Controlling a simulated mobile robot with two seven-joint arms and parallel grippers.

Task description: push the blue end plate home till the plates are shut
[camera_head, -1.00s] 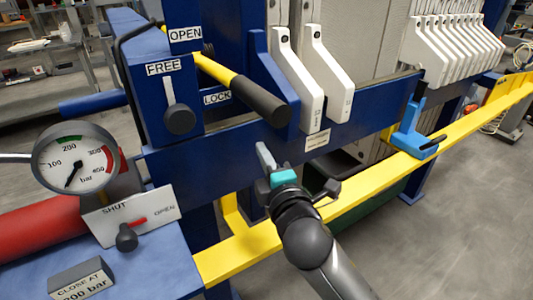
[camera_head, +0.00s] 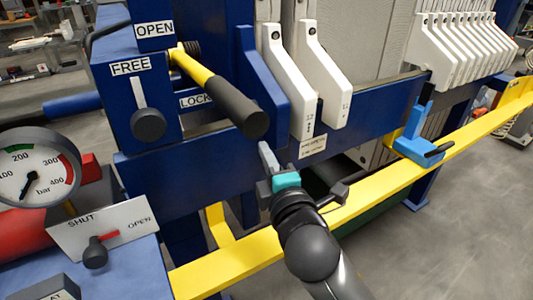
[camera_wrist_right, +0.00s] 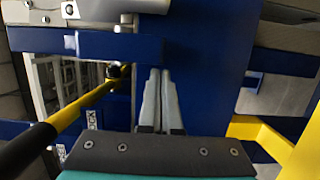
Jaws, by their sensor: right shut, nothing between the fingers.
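The blue end plate (camera_head: 262,95) shows in the head view as a blue handle-shaped edge, left of two white plates (camera_head: 287,80) (camera_head: 325,75). A wide gap separates these from the stack of several white-handled plates (camera_head: 447,52) at the right. My right gripper (camera_head: 266,158) is shut and empty, in front of the blue side rail just below the end plate's lower end. In the right wrist view its fingers (camera_wrist_right: 161,100) lie together before a blue surface; whether they touch it I cannot tell. My left gripper is not in view.
A yellow lever with a black grip (camera_head: 235,105) juts out above my gripper. A yellow bar (camera_head: 370,203) runs along the front, carrying a blue bracket (camera_head: 418,142). A pressure gauge (camera_head: 35,165) and a SHUT/OPEN valve (camera_head: 97,250) stand at the left. Floor is free at the right.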

